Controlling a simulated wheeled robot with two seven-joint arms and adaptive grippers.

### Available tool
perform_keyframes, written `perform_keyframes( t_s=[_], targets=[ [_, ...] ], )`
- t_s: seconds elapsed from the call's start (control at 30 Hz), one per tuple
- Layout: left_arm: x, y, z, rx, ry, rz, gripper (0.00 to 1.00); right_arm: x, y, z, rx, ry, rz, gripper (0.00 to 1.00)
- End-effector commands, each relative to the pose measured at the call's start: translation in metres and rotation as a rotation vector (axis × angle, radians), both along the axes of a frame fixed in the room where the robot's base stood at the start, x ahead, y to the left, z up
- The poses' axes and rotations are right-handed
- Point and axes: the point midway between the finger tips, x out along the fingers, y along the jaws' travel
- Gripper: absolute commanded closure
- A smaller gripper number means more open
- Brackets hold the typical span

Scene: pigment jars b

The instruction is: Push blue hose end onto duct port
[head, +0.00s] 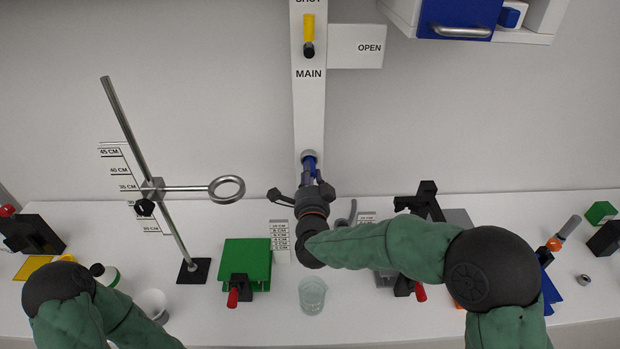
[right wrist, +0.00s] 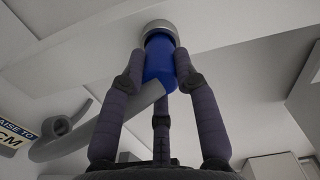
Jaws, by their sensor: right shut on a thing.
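The blue hose end (right wrist: 160,60) is held upright between the fingers of my right gripper (right wrist: 159,72), which is shut on it. Its top meets the grey ring of the duct port (right wrist: 158,27); I cannot tell how far it sits on the port. The grey hose (right wrist: 75,143) bends away to the left below the blue end. In the head view, my right gripper (head: 311,190) is just below the duct port (head: 308,154) at the foot of the white MAIN duct (head: 309,110), and a little of the blue end (head: 309,164) shows. My left gripper is out of view.
A stand with a metal ring (head: 227,189) is left of my right gripper. A green block (head: 247,258), a glass beaker (head: 312,295) and a black clamp-like fixture (head: 426,200) stand on the white bench. A blue-fronted cabinet (head: 458,14) hangs at upper right.

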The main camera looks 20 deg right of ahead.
Motion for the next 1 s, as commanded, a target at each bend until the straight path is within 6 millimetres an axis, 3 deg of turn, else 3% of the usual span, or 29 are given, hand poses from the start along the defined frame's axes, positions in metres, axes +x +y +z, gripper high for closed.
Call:
perform_keyframes(
  t_s=[0.07, 0.1, 0.17, 0.63, 1.0],
  targets=[
    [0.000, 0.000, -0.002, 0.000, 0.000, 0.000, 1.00, 0.002, -0.001, 0.000, 0.000, 0.000, -0.001, 1.00],
    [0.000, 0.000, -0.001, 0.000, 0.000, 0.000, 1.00, 0.001, 0.000, 0.000, 0.000, 0.000, 0.000, 0.58],
    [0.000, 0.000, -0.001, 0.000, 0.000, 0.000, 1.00, 0.001, 0.000, 0.000, 0.000, 0.000, 0.000, 0.42],
    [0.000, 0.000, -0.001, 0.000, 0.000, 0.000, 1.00, -0.007, 0.003, 0.001, 0.000, 0.000, 0.002, 0.42],
    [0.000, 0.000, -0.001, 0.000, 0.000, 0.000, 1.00, -0.073, 0.020, 0.001, -0.001, -0.002, 0.004, 0.42]
  ],
)
